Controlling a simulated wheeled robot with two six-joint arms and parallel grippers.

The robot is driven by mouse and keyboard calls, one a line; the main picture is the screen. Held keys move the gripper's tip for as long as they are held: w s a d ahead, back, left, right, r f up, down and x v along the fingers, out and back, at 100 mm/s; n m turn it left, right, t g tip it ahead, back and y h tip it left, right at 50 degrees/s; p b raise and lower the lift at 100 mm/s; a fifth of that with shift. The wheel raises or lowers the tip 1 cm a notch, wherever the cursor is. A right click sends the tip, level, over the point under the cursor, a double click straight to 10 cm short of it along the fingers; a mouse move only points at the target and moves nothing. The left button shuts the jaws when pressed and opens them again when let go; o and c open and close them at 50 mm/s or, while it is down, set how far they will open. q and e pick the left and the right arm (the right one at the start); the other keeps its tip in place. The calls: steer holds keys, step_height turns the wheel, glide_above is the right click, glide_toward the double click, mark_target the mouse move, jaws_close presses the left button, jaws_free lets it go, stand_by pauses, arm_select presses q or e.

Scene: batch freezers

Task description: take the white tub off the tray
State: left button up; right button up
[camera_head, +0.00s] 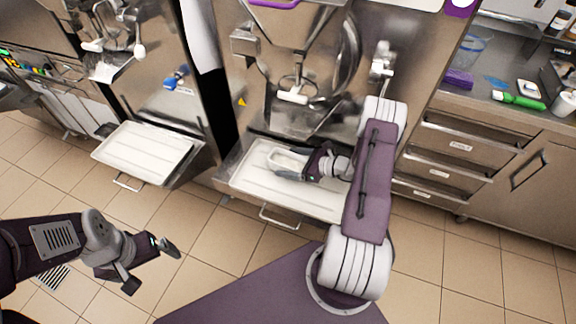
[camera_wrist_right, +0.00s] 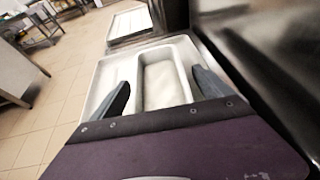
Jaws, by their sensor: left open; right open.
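The white tub (camera_head: 284,158) is on the left part of the white tray (camera_head: 262,187) under the middle machine. In the right wrist view the tub (camera_wrist_right: 165,82) appears as an open, rectangular container, its near end hidden by my gripper. My right gripper (camera_head: 297,166) is open at the tub; in the wrist view its fingers (camera_wrist_right: 163,90) show on either side of the tub. I cannot tell whether they touch it. The tray (camera_wrist_right: 103,75) extends to the left there. My left gripper (camera_head: 151,266) is open and empty over the floor at lower left.
A second white tray (camera_head: 146,152) sits under the left machine. The middle machine's spout and white-tipped part (camera_head: 292,97) hang above the tub. A counter (camera_head: 500,104) with a green-handled tool (camera_head: 518,101) is at right. The tiled floor in front is clear.

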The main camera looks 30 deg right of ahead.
steer(key=shift+w+a+f, duration=0.2)
steer(key=shift+w+a, duration=0.05)
steer(key=shift+w, duration=0.15)
steer(key=shift+s, duration=0.1)
steer(key=shift+c, duration=1.2)
steer(key=c, duration=1.5)
steer(key=shift+r, duration=0.15)
steer(key=shift+a+r, duration=0.1)
steer(key=shift+r, duration=0.15)
step_height(320, 180, up, 6)
steer(key=p, duration=0.1)
steer(key=s+a+p, duration=0.2)
steer(key=s+a, duration=0.2)
steer(key=a, duration=0.1)
steer(key=s+a+p, duration=0.1)
steer(key=s+a, duration=0.3)
steer(key=a, duration=0.1)
steer(key=s+a+p, duration=0.2)
steer(key=s+a, duration=0.3)
steer(key=shift+r+p, duration=0.15)
steer(key=shift+p, duration=0.2)
